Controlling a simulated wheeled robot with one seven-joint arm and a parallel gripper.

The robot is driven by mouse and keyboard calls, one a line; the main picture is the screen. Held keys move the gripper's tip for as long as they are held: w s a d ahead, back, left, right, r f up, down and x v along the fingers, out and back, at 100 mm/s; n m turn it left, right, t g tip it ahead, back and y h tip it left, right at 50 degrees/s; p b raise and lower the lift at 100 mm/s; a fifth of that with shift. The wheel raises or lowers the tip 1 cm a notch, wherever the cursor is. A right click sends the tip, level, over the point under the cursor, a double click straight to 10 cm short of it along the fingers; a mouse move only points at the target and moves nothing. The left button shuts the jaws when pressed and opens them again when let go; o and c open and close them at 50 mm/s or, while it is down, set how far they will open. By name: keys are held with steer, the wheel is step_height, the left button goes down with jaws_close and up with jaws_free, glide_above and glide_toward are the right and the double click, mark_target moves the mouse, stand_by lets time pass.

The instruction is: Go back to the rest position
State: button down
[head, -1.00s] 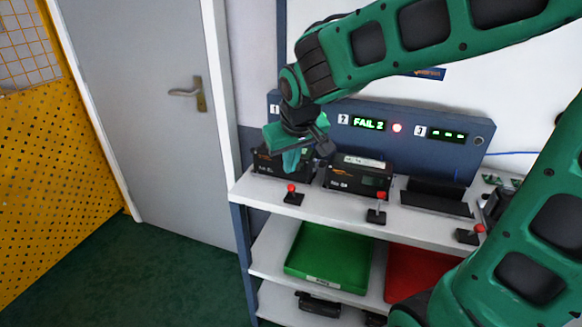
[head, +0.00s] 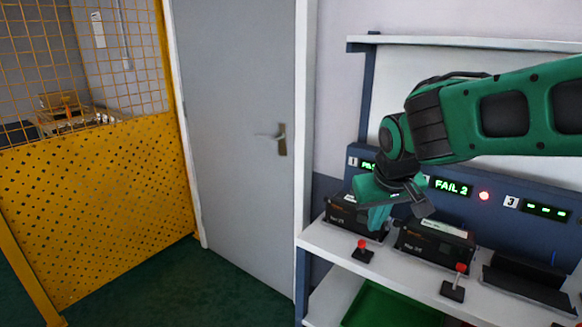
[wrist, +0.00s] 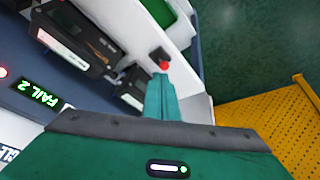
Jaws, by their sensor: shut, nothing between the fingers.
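My gripper (head: 378,216) is shut and empty in the head view. It hangs above the left part of the bench, in front of the left black positioner (head: 338,214) and partly hiding it. In the wrist view its closed fingers (wrist: 161,95) point toward a red-knobbed lever (wrist: 160,56), apart from any held thing. A second black positioner (head: 432,245) stands to the right of the gripper. My arm reaches in from the right edge of the head view.
The white bench (head: 400,277) carries red-knobbed levers (head: 362,250) and an empty black cradle (head: 530,289). The panel display (head: 451,187) reads "FAIL 2" beside a lit red lamp (head: 484,196). A green tray (head: 385,308) sits below. A grey door (head: 240,150) and yellow fence (head: 95,210) stand left.

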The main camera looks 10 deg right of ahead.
steer(key=s+d+f+m+g, duration=0.2)
steer(key=s+d+f+m, duration=0.1)
steer(key=s+d, duration=0.8)
steer(key=s+d+f+m+g, duration=0.1)
steer(key=s+d+m, duration=0.1)
steer(key=s, duration=0.4)
steer(key=s+d+f+m+g+y, duration=0.1)
steer(key=s+d+f, duration=0.1)
steer(key=s, duration=0.5)
steer(key=shift+d+m+g, duration=0.4)
steer(key=shift+d, duration=0.4)
steer(key=shift+w+f, duration=0.3)
steer(key=shift+w, duration=0.25)
